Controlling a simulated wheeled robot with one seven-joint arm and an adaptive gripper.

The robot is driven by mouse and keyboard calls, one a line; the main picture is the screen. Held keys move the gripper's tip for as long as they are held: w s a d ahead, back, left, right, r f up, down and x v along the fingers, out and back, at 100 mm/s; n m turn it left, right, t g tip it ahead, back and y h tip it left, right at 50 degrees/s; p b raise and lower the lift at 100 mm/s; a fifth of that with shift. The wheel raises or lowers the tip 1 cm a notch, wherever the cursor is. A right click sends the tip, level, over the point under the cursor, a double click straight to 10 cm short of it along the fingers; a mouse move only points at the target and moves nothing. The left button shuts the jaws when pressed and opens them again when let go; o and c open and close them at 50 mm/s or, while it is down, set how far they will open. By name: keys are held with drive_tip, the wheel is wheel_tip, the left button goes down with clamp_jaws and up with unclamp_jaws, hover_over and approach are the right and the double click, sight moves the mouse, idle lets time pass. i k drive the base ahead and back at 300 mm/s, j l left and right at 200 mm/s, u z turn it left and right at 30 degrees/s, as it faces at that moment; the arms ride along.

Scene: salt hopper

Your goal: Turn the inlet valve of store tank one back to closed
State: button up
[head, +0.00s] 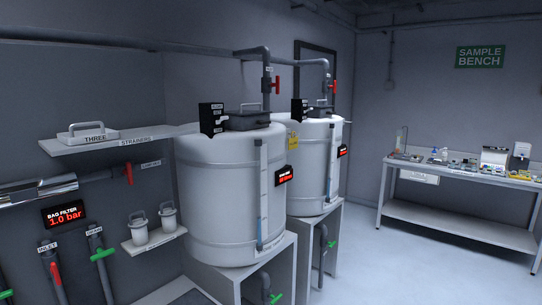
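Two white store tanks stand in the middle of the head view, a nearer one (215,190) and a farther one (313,175). Their number labels are too small to read, so I cannot tell for sure which is tank one. A grey pipe comes down above each tank and carries a red-handled valve. The nearer tank's red valve handle (277,86) looks upright, along its vertical pipe. My gripper is not in view.
The tanks stand on grey stands with green-handled valves (276,298) below. A strainer shelf (120,139) and a bag filter display (64,214) reading 1.0 bar are at left. A sample bench (460,179) stands at right. The floor (400,265) before it is clear.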

sight(277, 85)
drive_tip(key=i, duration=1.55)
drive_tip(key=i+l+u, duration=0.1)
drive_tip(key=l, duration=0.25)
drive_tip(key=i+l, duration=0.3)
drive_tip(key=i+l+u, duration=0.15)
drive_tip(key=l, duration=0.25)
drive_tip(key=i+l, duration=0.25)
drive_tip(key=l, duration=0.15)
drive_tip(key=u, duration=0.05)
